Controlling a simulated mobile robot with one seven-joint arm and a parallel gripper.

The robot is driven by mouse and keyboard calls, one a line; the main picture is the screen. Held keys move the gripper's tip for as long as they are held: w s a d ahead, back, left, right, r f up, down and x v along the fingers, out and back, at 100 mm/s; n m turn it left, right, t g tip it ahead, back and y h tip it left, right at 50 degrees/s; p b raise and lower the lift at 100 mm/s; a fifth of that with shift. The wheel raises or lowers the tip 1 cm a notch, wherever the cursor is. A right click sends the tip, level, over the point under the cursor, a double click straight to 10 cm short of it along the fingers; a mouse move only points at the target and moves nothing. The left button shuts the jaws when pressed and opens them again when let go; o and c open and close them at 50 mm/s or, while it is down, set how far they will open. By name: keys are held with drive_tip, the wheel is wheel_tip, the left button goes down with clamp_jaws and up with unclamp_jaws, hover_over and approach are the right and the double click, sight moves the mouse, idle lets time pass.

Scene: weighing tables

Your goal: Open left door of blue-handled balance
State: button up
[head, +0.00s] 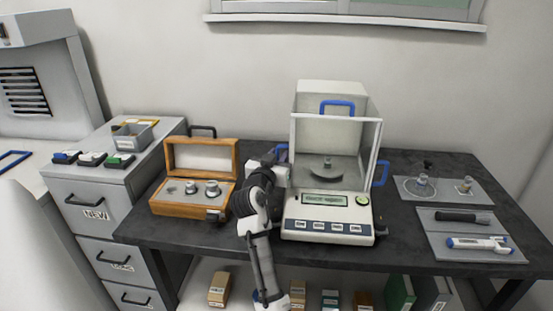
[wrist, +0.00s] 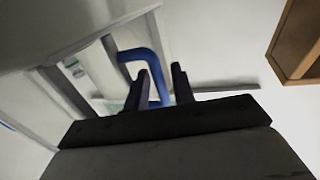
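The white balance (head: 330,205) with blue handles stands on the dark table, with a small round weight on its pan. Its left door's blue handle (head: 282,149) shows just beyond my gripper (head: 280,168) at the balance's left side. In the wrist view the blue handle (wrist: 138,54) reaches down between the two dark fingers of my gripper (wrist: 162,82). The fingers are apart, with a gap visible beside the handle, and whether either touches it is unclear. The left door pane is mostly hidden by my arm in the head view.
An open wooden weight box (head: 180,208) sits close to the left of my arm. Blue handles also show on the balance's top (head: 337,103) and right side (head: 380,174). Grey trays (head: 470,243) with small items lie on the table's right part.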

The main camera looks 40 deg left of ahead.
drive_tip(key=b+v, duration=0.3)
drive_tip(key=v, duration=1.1)
drive_tip(key=shift+b, duration=0.35)
drive_tip(key=shift+w, duration=0.1)
